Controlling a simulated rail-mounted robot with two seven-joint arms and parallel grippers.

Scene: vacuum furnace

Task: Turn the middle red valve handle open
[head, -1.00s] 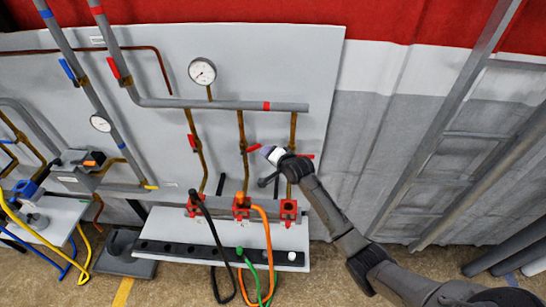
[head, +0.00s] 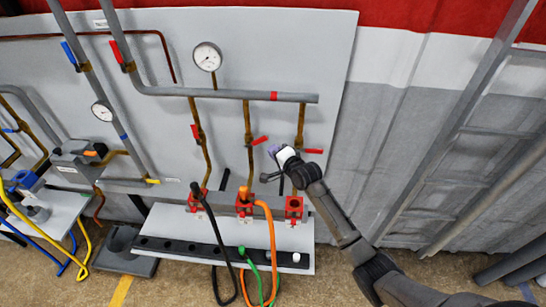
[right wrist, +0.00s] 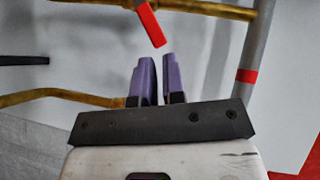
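The middle red valve handle (head: 260,140) sticks out to the right from the middle brass pipe, tilted slightly up and crosswise to the pipe. It also shows in the right wrist view (right wrist: 150,22), with its free end just beyond my fingertips. My right gripper (head: 273,150) is just below and right of this handle's end. In the right wrist view its purple fingers (right wrist: 160,62) stand apart with a narrow, empty gap; the handle is not between them. My left gripper is not in view.
The left red handle (head: 195,132) lies nearly along its pipe. The right red handle (head: 313,151) sticks out crosswise, close to my right gripper. A grey horizontal pipe (head: 230,94) runs above. Below are red fittings with cables and a white shelf (head: 170,225).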

